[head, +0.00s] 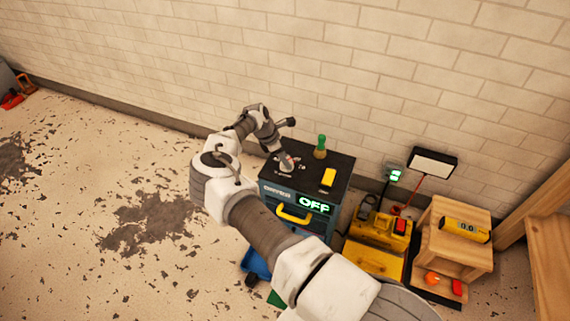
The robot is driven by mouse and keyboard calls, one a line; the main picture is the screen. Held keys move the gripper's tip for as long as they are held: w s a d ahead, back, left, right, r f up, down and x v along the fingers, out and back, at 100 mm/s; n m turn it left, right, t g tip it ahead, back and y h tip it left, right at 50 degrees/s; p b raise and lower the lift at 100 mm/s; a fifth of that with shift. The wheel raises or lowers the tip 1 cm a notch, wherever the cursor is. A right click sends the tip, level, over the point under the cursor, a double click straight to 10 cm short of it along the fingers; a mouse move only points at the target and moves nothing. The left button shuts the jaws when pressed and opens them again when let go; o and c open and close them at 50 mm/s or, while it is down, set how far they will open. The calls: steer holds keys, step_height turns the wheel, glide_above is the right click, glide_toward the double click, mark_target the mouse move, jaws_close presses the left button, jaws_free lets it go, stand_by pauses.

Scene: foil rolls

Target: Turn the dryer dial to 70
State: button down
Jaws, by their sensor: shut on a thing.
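The dryer (330,167) is a dark blue-grey box with a black top, standing by the wall. Its front reads DRYER, with a green lit display (314,204) showing OFF. The dial (287,163) is a grey knob on the left part of the top, with small pale and red marks around it. My gripper (280,152) reaches down onto the dial from above and is shut on it. The fingertips are small in the picture, and which mark the dial points at cannot be read.
A yellow machine (376,240) and a wooden stand (453,226) are to the right. The floor at left is mostly clear.

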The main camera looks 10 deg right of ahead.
steer(key=m+b, duration=0.1)
steer(key=m+g, duration=0.1)
steer(key=m, duration=0.1)
steer(key=shift+w+f+m+b, duration=0.1)
steer(key=shift+f+m+b, duration=0.1)
steer(key=shift+m+b, duration=0.15)
steer(key=shift+w+r+m+g+y, duration=0.1)
steer(key=shift+m+g+y, duration=0.25)
steer(key=shift+m, duration=0.65)
steer(key=shift+m+g+y, duration=0.15)
steer(key=shift+m+g, duration=0.4)
steer(key=shift+m, duration=0.4)
steer(key=shift+c, duration=1.3)
jaws_free()
steer(key=shift+d+r, duration=0.1)
